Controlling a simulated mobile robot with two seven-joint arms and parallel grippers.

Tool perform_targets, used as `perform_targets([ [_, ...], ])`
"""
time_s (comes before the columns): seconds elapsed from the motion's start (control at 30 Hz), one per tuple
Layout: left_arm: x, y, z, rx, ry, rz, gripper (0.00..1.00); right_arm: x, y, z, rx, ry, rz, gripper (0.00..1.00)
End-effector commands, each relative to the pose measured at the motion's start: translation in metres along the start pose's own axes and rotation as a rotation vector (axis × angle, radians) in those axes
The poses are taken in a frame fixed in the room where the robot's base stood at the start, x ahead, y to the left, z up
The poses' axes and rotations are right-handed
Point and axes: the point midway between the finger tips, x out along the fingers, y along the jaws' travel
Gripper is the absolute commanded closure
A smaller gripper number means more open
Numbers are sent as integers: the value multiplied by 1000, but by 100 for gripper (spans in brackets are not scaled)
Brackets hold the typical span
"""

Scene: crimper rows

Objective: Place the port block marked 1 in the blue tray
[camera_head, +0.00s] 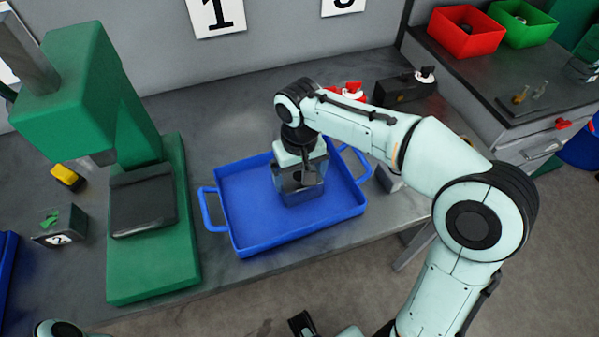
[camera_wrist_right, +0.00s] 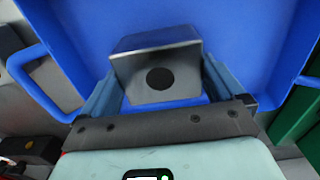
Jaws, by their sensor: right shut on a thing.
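The blue tray (camera_head: 262,238) lies on the grey bench, with a handle at each end. My right gripper (camera_head: 300,180) is inside its outline in the head view, pointing down and shut on a grey metal port block (camera_wrist_right: 158,78). In the right wrist view the block shows a round black hole and sits between the two fingers over the blue tray floor (camera_wrist_right: 230,30). No number shows on the held block. I cannot tell whether it touches the tray floor. My left gripper is not in view.
A green press (camera_head: 150,260) stands left of the tray. A grey block (camera_head: 388,180), partly hidden by my arm, stands right of the tray. A wall sign reads 1 (camera_head: 216,14).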

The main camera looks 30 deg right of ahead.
Motion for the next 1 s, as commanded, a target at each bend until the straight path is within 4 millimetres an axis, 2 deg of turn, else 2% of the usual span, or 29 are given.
perform_targets([
  [0.27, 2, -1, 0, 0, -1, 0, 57, 2, 0, -1, 0, 5, -1, 59],
  [0.3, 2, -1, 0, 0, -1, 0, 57, 3, 0, 0, 0, 1, 0, 0],
  [0.53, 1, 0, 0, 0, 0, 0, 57, 1, 0, 0, 0, 1, 0, 0],
  [0.67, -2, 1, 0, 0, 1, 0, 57, -9, 0, -1, 0, 4, -1, 0],
  [1.0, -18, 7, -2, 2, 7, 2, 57, -80, 0, -1, 0, 6, -1, 0],
])
